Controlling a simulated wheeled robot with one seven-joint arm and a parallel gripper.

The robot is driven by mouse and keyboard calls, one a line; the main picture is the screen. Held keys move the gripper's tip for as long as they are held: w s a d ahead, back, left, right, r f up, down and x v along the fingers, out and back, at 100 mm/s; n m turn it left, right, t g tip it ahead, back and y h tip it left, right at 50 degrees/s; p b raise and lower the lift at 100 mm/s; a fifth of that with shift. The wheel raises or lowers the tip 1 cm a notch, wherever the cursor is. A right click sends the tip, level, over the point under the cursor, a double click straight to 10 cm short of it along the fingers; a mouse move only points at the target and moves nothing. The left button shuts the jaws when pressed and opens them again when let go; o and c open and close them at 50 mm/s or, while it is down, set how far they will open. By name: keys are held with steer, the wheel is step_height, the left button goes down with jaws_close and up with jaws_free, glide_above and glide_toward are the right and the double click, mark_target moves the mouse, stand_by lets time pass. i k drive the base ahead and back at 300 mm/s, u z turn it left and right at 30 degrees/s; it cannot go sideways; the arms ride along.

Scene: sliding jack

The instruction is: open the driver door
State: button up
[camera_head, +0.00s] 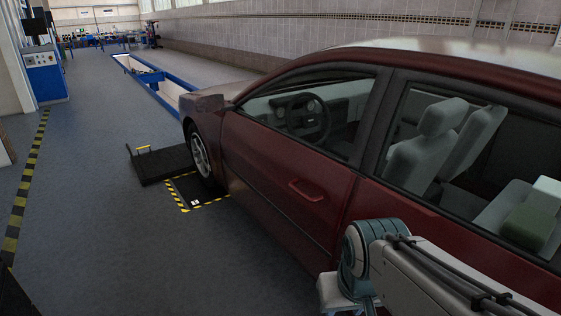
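A dark red car stands on the right, its side facing me. Its driver door (268,173) is the front door and sits flush with the body, so it looks closed. The red door handle (306,190) is near the door's rear edge. Through the door window the steering wheel (308,118) shows. My arm reaches in from the lower right, in front of the rear door (400,214), below and to the right of the handle. My gripper is not visible; the arm's far end runs down out of the picture.
A black ramp plate (160,165) and a yellow-black bordered floor plate (197,192) lie by the front wheel. A blue-edged pit (150,78) is behind. A blue cabinet (45,75) stands far left. The grey floor (110,240) left of the car is clear.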

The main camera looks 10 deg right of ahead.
mark_target(300, 192)
steer(key=u, duration=0.2)
steer(key=i, duration=1.1)
steer(key=z, duration=0.4)
